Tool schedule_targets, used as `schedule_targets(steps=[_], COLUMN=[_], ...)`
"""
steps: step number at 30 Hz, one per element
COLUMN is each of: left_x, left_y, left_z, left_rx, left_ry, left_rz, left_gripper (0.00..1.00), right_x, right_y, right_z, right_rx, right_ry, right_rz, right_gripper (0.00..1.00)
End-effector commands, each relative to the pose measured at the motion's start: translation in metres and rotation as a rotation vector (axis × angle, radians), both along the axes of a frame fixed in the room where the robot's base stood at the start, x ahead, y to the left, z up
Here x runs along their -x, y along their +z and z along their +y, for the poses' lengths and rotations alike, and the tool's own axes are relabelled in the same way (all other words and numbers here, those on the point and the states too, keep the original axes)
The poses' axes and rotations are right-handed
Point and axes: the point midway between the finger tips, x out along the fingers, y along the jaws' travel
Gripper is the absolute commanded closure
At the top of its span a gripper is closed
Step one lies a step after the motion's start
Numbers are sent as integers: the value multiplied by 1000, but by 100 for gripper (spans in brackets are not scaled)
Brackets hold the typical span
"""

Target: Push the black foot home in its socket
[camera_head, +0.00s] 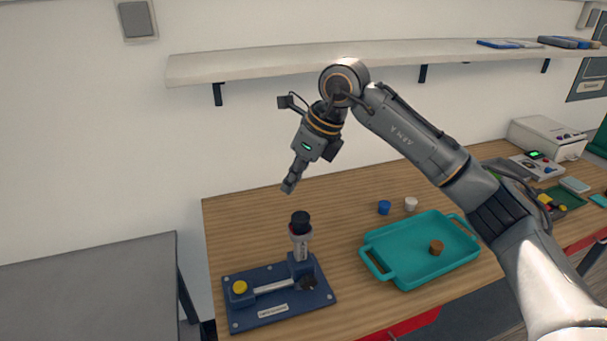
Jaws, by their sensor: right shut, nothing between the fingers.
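The black foot (300,218) stands upright at the top of a pale post (301,243) on a blue fixture (278,295). A dark red band shows just under the black foot. I cannot tell how deep the foot sits in its socket. My right gripper (288,186) is shut and empty, with its fingers pointing down, above and slightly left of the black foot and apart from it. My left gripper is not in view.
A teal tray (372,240) with a brown round piece (436,247) lies right of the fixture. A blue cap (384,207) and a white cap (410,204) stand behind it. A wall shelf (260,63) runs above. The wooden table (235,215) is bare left of the post.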

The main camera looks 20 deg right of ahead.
Motion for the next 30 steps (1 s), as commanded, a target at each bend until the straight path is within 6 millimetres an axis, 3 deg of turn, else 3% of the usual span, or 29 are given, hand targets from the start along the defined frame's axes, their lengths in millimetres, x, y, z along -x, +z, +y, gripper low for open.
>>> schedule_targets(steps=[2, 5, 11, 21, 30], left_x=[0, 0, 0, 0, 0], left_y=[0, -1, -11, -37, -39], left_z=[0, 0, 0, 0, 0], left_rx=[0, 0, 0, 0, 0], left_ry=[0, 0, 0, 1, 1], left_rz=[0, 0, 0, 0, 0], left_gripper=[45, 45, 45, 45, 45], right_x=[-3, -3, -2, -2, -2], right_y=[5, 6, -8, -47, -53], right_z=[-17, -26, -26, -25, -25], right_rx=[59, 90, 91, 90, 88], right_ry=[-28, -41, -41, -38, -39], right_rz=[1, 6, 7, 7, 5], right_gripper=[100, 100, 100, 100, 100])
